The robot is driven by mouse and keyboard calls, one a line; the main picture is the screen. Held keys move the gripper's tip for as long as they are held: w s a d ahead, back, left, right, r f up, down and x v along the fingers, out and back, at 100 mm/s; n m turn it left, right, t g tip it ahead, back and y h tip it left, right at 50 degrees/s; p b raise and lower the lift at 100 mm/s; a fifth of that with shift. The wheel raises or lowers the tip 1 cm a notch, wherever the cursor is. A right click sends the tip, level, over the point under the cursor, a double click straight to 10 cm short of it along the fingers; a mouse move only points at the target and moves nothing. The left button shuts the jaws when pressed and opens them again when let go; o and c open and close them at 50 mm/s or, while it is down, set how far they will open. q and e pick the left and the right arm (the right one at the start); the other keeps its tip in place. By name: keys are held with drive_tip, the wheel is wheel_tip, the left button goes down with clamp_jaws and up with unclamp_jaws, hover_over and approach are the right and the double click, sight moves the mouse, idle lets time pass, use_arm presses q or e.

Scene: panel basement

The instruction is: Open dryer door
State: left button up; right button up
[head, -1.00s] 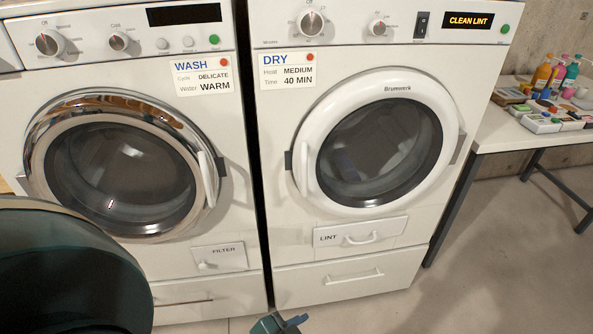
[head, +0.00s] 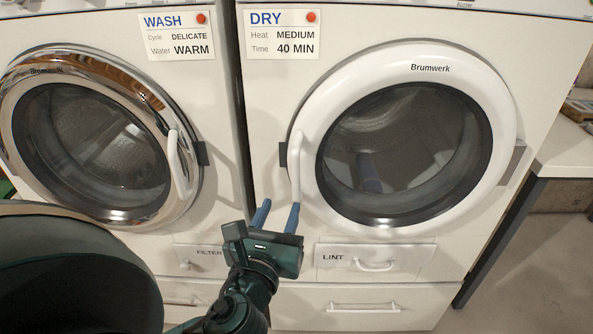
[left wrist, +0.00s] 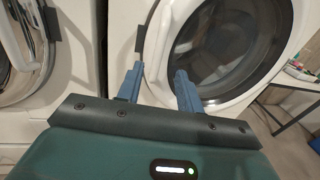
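The dryer door (head: 492,110) is a white ring around dark glass and looks closed. Its white vertical handle (head: 297,165) is on the left side of the ring. The door also shows in the left wrist view (left wrist: 262,80). My left gripper (head: 277,217) is open and empty, with two blue fingers pointing up just below the handle's lower end. In the left wrist view its fingers (left wrist: 158,85) are apart, with the lower left of the door ring beyond them. I cannot tell the exact gap to the handle. My right gripper is not in view.
A washer with a chrome door (head: 70,62) stands at the left. The lint drawer (head: 408,256) is below the dryer door. A white table (head: 566,155) stands at the right. Clear floor (head: 535,270) shows at the lower right.

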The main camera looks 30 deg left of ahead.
sight(294, 173)
use_arm(q)
drive_tip(key=x, duration=1.2)
drive_tip(key=shift+w+a+f, duration=0.1)
drive_tip(key=shift+w, duration=0.15)
clamp_jaws()
